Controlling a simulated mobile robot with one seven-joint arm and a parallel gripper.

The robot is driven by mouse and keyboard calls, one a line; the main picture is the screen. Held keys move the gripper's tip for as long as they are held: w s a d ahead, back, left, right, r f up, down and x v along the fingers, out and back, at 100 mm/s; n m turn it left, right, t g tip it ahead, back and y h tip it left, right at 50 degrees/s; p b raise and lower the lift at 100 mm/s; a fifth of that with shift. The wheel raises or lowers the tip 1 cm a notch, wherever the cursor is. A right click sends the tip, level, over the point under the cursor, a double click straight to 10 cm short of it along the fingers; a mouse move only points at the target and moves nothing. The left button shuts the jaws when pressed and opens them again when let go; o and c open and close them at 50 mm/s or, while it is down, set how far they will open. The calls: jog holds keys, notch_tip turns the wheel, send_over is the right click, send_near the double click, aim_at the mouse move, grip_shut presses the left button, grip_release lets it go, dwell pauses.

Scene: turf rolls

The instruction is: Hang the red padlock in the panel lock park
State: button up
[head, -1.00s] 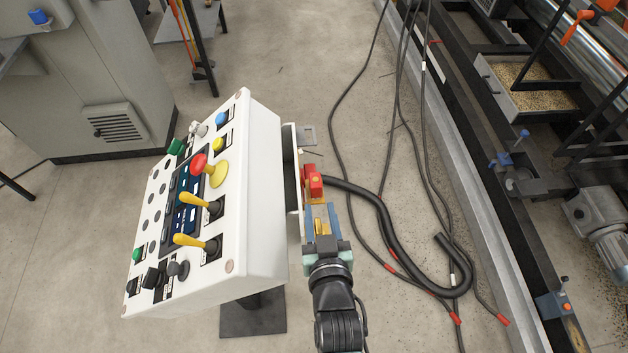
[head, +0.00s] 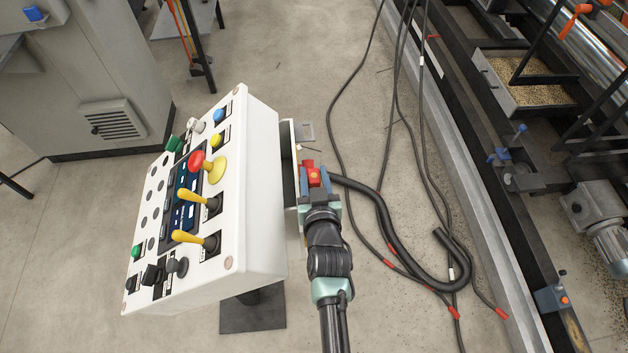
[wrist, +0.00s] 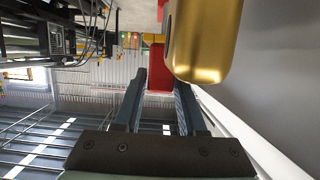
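The red padlock (head: 313,176) is beside the right side of the white control panel (head: 258,190) in the head view. My gripper (head: 314,180) has its blue-grey fingers on either side of it. In the wrist view a red body (wrist: 157,78) lies between the fingertips (wrist: 160,80). The fingers stand apart, but I cannot tell whether they press on the padlock. A large brass body (wrist: 205,40) hangs close to the wrist camera, beside the right finger. The padlock's shackle and its link to the panel's side bracket (head: 290,160) are hidden.
The panel face carries yellow levers (head: 196,237), a red knob (head: 197,162) and other buttons. Black cables (head: 385,215) lie on the floor to the right. A machine rail (head: 480,190) stands further right.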

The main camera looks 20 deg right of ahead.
grip_shut()
jog(key=shift+r, duration=0.15)
